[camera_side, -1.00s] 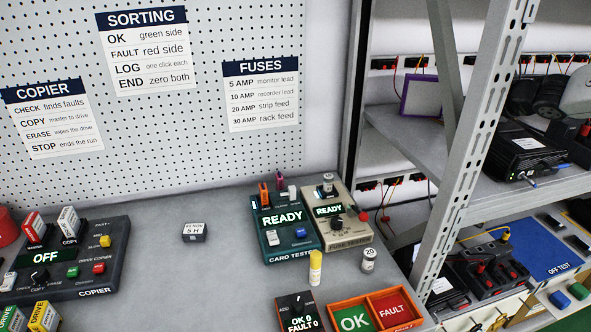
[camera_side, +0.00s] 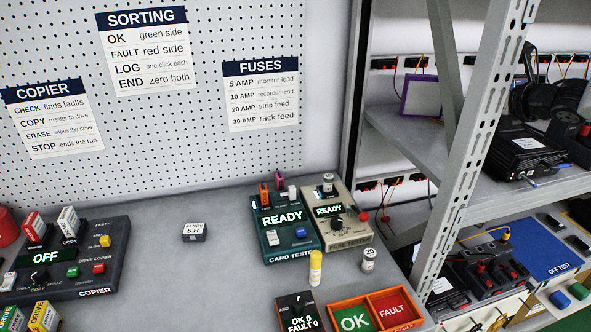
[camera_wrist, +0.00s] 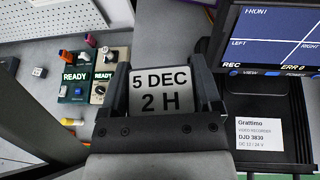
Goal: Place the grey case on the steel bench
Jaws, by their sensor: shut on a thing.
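My gripper (camera_wrist: 160,66) is shut on a small grey case (camera_wrist: 163,92) with a light label reading "5 DEC 2 H" in the wrist view. The case sits between the two dark fingers; its underside is hidden. In the side view, dark parts of my arm show at the upper right, above the black recorder (camera_side: 524,152) on the shelf. The held case cannot be made out there. The grey steel bench (camera_side: 205,275) fills the lower left and middle of the side view, well left of my arm. It shows at the left in the wrist view (camera_wrist: 22,100).
A small dark block (camera_side: 194,232) labelled "NOV 5 H" sits on the bench. The copier (camera_side: 100,262), card tester (camera_side: 285,240) and an orange tray (camera_side: 368,297) stand around clear bench. A perforated rack upright (camera_side: 470,150) stands between bench and shelf. A monitor (camera_wrist: 275,40) is beside my gripper.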

